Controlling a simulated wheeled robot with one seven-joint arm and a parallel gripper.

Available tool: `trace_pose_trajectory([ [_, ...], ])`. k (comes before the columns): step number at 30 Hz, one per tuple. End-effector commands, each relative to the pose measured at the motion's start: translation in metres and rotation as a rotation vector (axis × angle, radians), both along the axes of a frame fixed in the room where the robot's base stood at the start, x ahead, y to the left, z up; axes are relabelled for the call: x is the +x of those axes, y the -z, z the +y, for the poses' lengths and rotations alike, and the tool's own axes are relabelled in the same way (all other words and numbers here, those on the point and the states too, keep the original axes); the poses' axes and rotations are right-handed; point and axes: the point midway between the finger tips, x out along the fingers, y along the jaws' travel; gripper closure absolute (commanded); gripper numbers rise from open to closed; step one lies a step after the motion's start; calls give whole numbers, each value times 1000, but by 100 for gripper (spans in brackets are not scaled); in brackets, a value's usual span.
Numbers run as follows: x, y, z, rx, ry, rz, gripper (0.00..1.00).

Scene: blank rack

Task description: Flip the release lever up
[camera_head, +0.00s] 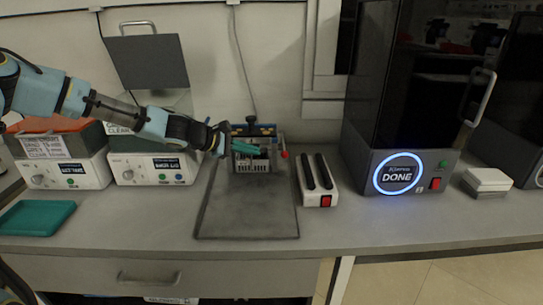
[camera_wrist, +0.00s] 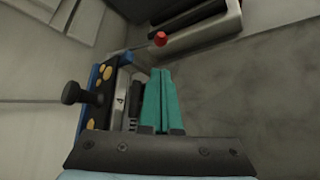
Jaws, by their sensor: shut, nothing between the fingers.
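A small device with a blue-edged back (camera_head: 252,130) stands on a dark mat (camera_head: 246,212) on the bench. A red knob (camera_head: 284,154), which looks like the end of the release lever, sticks out at its right side. The red knob also shows in the wrist view (camera_wrist: 161,39), just beyond my fingertips and apart from them. The lever's shaft is hard to make out. My gripper (camera_head: 252,148) has teal fingers, shut and empty, over the device's front part. In the wrist view my gripper (camera_wrist: 160,72) lies beside the device's black panel (camera_wrist: 101,100).
A black knob (camera_wrist: 72,93) stands out from the device. A white unit with two dark slots (camera_head: 317,180) is close to the right of the mat. A tall dark machine reading DONE (camera_head: 398,175) stands farther right. The mat's front is clear.

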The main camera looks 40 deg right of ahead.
Motion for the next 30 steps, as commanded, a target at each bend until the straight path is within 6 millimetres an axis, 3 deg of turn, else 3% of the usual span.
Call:
trace_pose_trajectory([
  [18,-17,41,-76,2,1,1,100],
  [30,-18,48,-85,1,0,-1,100],
])
